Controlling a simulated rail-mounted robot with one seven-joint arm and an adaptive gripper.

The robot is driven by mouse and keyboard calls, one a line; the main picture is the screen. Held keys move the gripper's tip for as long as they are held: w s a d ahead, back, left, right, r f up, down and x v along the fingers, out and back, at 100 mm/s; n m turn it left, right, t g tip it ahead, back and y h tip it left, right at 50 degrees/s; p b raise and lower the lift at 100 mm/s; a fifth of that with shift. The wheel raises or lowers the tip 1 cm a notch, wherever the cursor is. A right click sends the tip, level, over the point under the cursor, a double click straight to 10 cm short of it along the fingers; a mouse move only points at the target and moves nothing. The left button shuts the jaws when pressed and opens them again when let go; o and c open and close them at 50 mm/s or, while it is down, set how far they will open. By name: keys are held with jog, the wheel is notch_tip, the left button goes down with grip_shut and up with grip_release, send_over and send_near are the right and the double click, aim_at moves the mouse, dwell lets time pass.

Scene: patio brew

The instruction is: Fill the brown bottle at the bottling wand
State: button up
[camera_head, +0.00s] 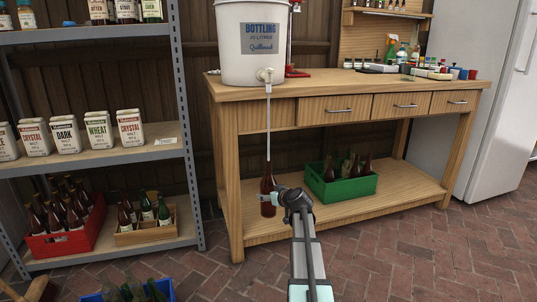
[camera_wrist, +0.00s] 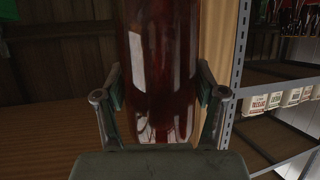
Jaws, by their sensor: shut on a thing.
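The brown bottle (camera_head: 268,184) is upright under the bottling wand (camera_head: 268,125). The wand is a thin pale tube hanging from the tap (camera_head: 265,75) of the white bottling bucket (camera_head: 249,45). The wand's lower end meets the bottle's neck; I cannot tell how deep it goes inside. My gripper (camera_head: 268,198) is shut around the bottle's body. In the wrist view the brown bottle (camera_wrist: 158,60) stands between both fingers of my gripper (camera_wrist: 160,100), its top out of frame. The liquid level in it is unclear.
The bucket stands on the wooden bench (camera_head: 330,88). A green crate (camera_head: 341,188) with bottles sits on its lower shelf, right of my gripper. A metal rack (camera_head: 110,160) on the left holds malt boxes, a red crate (camera_head: 62,241) and a wooden crate (camera_head: 147,232). A blue crate (camera_head: 105,297) is at front left.

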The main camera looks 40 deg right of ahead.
aim_at(273, 207)
jog(key=shift+f, duration=2.85)
jog(key=s+a, duration=0.2)
jog(key=s, duration=0.5)
jog(key=s+a, duration=0.3)
jog(key=s, duration=0.5)
jog(key=shift+a, duration=0.35)
dwell(0.5)
